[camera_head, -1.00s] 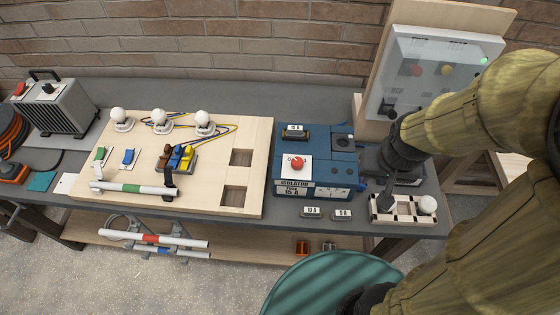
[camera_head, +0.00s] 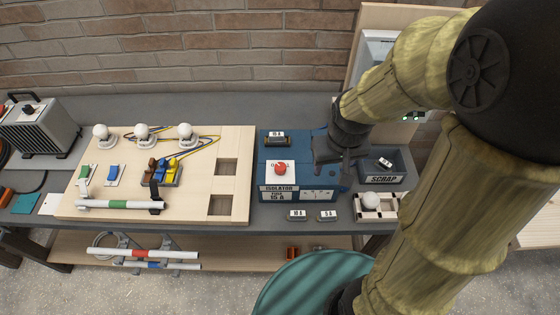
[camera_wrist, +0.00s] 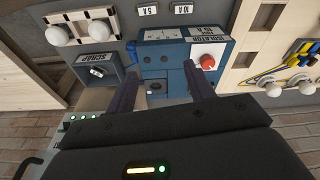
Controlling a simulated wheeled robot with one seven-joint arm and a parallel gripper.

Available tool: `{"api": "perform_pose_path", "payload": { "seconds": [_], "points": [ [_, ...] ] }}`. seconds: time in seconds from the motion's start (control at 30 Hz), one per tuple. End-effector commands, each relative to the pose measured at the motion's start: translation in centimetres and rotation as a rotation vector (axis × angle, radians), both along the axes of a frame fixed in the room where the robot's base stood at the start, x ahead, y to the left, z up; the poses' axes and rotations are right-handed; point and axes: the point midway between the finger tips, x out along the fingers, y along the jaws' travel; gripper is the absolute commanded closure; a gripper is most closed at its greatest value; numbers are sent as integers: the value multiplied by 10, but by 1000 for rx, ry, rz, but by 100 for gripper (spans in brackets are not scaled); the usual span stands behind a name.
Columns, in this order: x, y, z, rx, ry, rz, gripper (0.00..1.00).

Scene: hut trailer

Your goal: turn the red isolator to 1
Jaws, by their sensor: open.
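The red isolator knob (camera_head: 281,168) sits on a white plate on the blue box (camera_head: 304,150), above a label reading ISOLATOR. It also shows in the wrist view (camera_wrist: 207,62), right beside one fingertip. Its setting marks are too small to read. My gripper (camera_head: 335,160) is over the right part of the blue box, to the right of the knob. In the wrist view my gripper (camera_wrist: 160,70) is open and empty, with its fingers apart over the box. The knob is outside the gap between the fingers. I cannot tell whether the near finger touches the box.
A grey scrap tray (camera_head: 384,179) holds a small labelled piece (camera_head: 384,162). A labelled holder (camera_head: 276,139) sits behind the knob. A white bulb (camera_head: 370,200) is in a pale rack to the right. The wooden lamp board (camera_head: 110,212) lies left. A teal stool (camera_head: 305,285) is in front.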

Motion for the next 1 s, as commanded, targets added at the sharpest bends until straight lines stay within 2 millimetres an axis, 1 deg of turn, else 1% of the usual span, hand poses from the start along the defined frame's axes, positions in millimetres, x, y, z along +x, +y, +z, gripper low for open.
{"api": "perform_pose_path", "payload": {
  "seconds": [0.03, 0.07, 0.2, 0.3, 0.4, 0.53, 0.87, 1.0],
  "points": [
    [15, 12, 11, -8, 19, 69, 47],
    [24, 19, 15, -14, 31, 113, 47],
    [62, 60, 32, -41, 98, 335, 47],
    [82, 89, 39, -55, 140, 476, 47],
    [93, 108, 43, -63, 169, 571, 47],
    [98, 117, 43, -67, 183, 616, 47],
    [98, 117, 41, -67, 183, 615, 47],
    [98, 117, 33, -67, 185, 615, 47]
  ]
}}
